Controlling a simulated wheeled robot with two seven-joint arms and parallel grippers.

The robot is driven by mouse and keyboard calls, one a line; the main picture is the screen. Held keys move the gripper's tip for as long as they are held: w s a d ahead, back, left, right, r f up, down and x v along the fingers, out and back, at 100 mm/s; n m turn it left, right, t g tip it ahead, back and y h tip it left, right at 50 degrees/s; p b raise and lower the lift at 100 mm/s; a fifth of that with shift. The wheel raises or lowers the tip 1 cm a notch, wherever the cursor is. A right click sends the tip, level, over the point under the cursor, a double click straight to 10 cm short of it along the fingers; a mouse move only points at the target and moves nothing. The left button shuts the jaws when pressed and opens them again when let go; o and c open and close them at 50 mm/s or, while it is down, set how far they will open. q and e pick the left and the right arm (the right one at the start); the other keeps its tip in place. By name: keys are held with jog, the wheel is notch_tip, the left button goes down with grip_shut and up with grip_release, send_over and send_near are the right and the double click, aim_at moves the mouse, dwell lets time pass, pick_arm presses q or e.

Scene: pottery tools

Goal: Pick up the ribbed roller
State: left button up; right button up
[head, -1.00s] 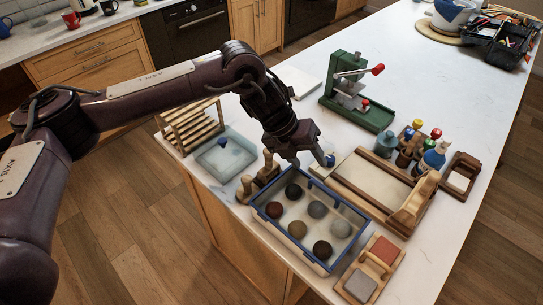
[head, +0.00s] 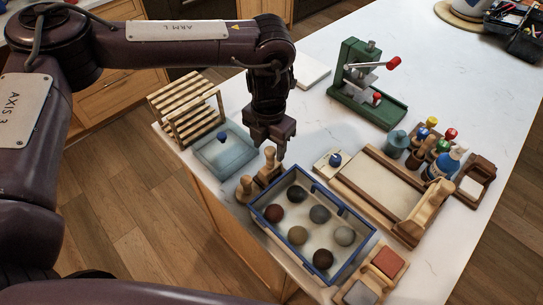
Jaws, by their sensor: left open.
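My left gripper (head: 268,147) points down, open, just above and behind two wooden knob-handled pieces. The rear piece (head: 269,164) is close under the fingers, which partly overlap it in the picture; I cannot tell whether they touch. The front piece (head: 245,188) stands to its left, beside the blue-rimmed box. A light wooden roller-like piece (head: 432,204) lies across the right end of a framed board (head: 378,187), well to the right of the gripper. Ribs are too small to make out on any of these, so I cannot be sure which is the ribbed roller. My right gripper is not in view.
The blue-rimmed box (head: 296,258) holds several clay balls. A glassy tray (head: 222,158) and wooden rack (head: 188,112) stand left. A green press (head: 368,95) stands behind, and bottles (head: 440,162) right.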

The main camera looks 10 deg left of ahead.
aim_at(270, 160)
pick_arm(q)
jog(key=f+p, duration=0.2)
jog(key=shift+s+d+f+p, duration=0.15)
jog(key=shift+s+f+p, duration=0.2)
jog(key=shift+f, duration=0.05)
jog(key=shift+w+f, duration=0.25)
jog(key=shift+f, duration=1.2)
jog(key=c, duration=0.4)
grip_shut()
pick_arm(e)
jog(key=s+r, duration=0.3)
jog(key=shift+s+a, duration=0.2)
